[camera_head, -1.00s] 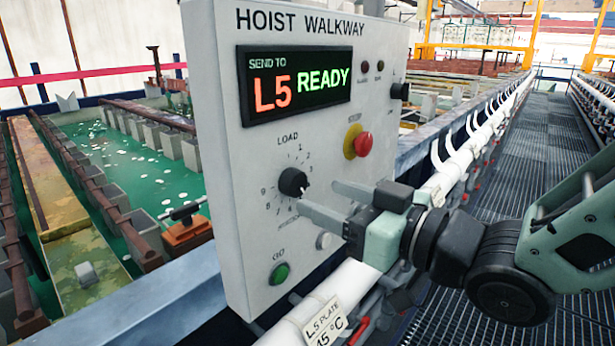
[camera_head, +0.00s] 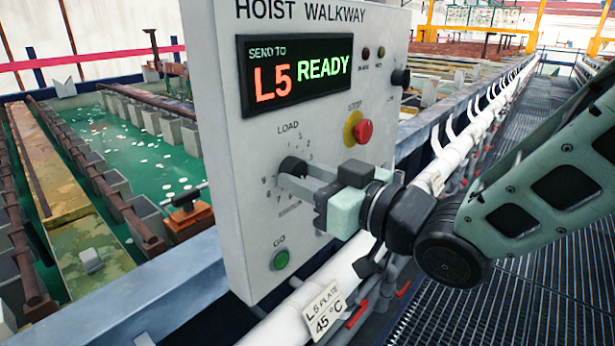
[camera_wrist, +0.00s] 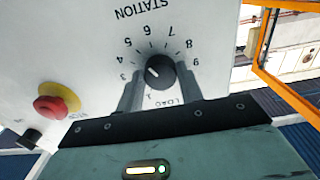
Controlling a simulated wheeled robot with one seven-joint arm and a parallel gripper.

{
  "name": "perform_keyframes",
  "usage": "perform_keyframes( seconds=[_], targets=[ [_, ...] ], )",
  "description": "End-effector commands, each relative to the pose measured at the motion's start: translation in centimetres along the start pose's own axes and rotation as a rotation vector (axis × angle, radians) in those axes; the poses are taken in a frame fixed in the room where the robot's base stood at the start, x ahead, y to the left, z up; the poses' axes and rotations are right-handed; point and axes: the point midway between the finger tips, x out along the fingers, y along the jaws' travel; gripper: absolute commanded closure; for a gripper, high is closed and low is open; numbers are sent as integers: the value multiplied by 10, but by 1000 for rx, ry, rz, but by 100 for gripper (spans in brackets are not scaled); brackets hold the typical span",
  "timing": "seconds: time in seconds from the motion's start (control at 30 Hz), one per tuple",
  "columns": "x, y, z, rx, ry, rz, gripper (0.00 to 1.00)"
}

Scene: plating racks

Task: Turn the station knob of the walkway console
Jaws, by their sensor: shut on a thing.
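The walkway console (camera_head: 222,190) is a pale upright box headed "HOIST WALKWAY". Its display (camera_head: 295,76) reads "SEND TO L5 READY". The black station knob (camera_head: 291,165) sits on a numbered dial below the display, partly hidden by my fingers in the head view. In the wrist view the knob (camera_wrist: 160,72) appears upside down, its white mark slanting up and left, roughly toward 4 or 5. My gripper (camera_head: 299,178) is shut on the knob, one finger on either side of it. The fingers also show in the wrist view (camera_wrist: 159,88).
A red stop button (camera_head: 362,131) on a yellow base is right of and above the knob. A green GO button (camera_head: 281,259) is below it. A white pipe (camera_head: 290,325) runs under the console. Green tanks (camera_head: 150,160) lie left; the grated walkway (camera_head: 530,150) lies right.

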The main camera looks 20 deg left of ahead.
Motion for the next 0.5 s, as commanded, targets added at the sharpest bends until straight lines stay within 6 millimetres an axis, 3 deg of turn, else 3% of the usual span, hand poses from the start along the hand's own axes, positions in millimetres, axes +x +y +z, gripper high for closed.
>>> perform_keyframes(
  seconds=[0.27,0.5],
  targets=[
    [0,0,0,57,0,1,86],
    [0,0,1,216,1,1,86]
  ],
)
